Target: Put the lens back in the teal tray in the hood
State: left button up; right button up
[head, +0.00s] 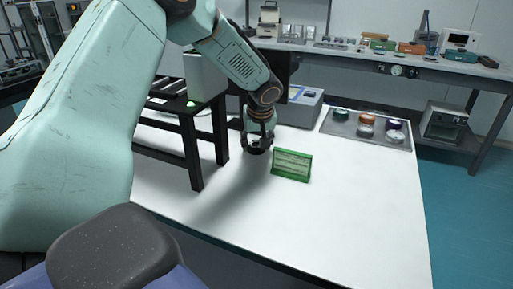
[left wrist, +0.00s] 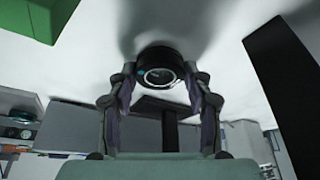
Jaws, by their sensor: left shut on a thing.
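The lens is a short black cylinder with a pale ring around its glass face. It shows in the left wrist view (left wrist: 160,66) between the fingertips. In the head view the lens (head: 257,150) is a small dark shape at the fingertips, low over the white table; I cannot tell if it touches the table. My left gripper (head: 258,141) is shut on the lens, and its two fingers also show in the left wrist view (left wrist: 160,84). I cannot make out the hood or the teal tray. My right gripper is not in view.
A green rack (head: 291,165) stands just right of the gripper. A black-legged stand (head: 192,145) is close on the left. A grey tray (head: 340,131) with several round jars and a grey box (head: 298,107) lie behind. The table's front right (head: 370,215) is clear.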

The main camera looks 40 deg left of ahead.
aim_at(256, 145)
pick_arm(q)
jog(key=shift+s+a+f, duration=0.1)
jog(key=shift+a, duration=0.15)
jog(key=shift+c, duration=1.1)
jog(key=shift+w+d, duration=0.25)
jog(key=shift+d, duration=0.05)
jog(key=shift+d+r, duration=0.1)
jog(key=shift+r, duration=0.2)
jog(key=r+p, duration=0.1)
jog(key=r, duration=0.6)
jog(key=shift+s+r+p, duration=0.1)
jog(key=shift+s+p, duration=0.1)
jog(key=shift+p, duration=0.2)
jog(key=s+d+p, duration=0.2)
jog(key=s, duration=0.7)
jog(key=s+d+p, duration=0.3)
jog(key=s, duration=0.6)
jog(key=shift+s+d+f, duration=0.3)
jog(key=shift+s+f, duration=0.05)
jog(key=shift+s, duration=0.1)
